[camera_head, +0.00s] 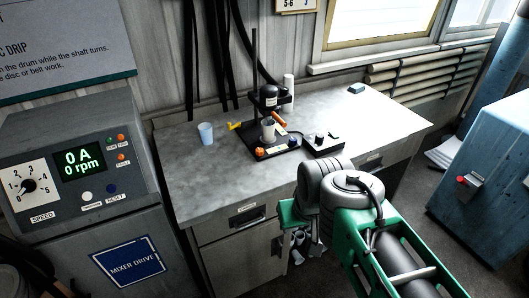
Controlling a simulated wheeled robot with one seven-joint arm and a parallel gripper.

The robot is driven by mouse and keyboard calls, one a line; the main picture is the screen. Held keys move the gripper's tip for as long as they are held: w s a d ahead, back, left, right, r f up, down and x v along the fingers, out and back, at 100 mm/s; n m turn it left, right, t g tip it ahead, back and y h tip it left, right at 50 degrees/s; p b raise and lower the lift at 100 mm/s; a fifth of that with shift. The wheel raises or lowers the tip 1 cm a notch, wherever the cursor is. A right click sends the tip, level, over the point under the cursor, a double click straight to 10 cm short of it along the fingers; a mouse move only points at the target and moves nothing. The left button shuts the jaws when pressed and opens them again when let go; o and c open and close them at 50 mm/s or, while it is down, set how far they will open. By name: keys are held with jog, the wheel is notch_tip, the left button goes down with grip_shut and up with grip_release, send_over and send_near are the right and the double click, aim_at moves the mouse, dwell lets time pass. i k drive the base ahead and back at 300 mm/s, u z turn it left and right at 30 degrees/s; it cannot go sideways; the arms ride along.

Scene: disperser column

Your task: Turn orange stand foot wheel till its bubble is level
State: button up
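The disperser stand (255,90) stands on the grey bench, with a dark upright rod, a black motor head and a black base (275,146). An orange foot wheel (260,153) is at the front left corner of the base. Another small knob, possibly blue, is at its front right. The bubble is too small to make out. A light cup (268,130) stands on the base under the head. My gripper (303,247) hangs in front of the bench, below its top edge and apart from the stand. It is partly hidden by my arm, and its opening is unclear.
A black control box (323,145) sits right of the stand. A pale blue cup (206,133) and a yellow item (235,126) are to its left. The mixer drive cabinet (80,180) is left of the bench (195,170). The bench's front left is clear.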

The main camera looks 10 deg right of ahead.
aim_at(260, 151)
jog(key=z, duration=0.15)
jog(key=i, duration=1.05)
jog(key=u, duration=0.7)
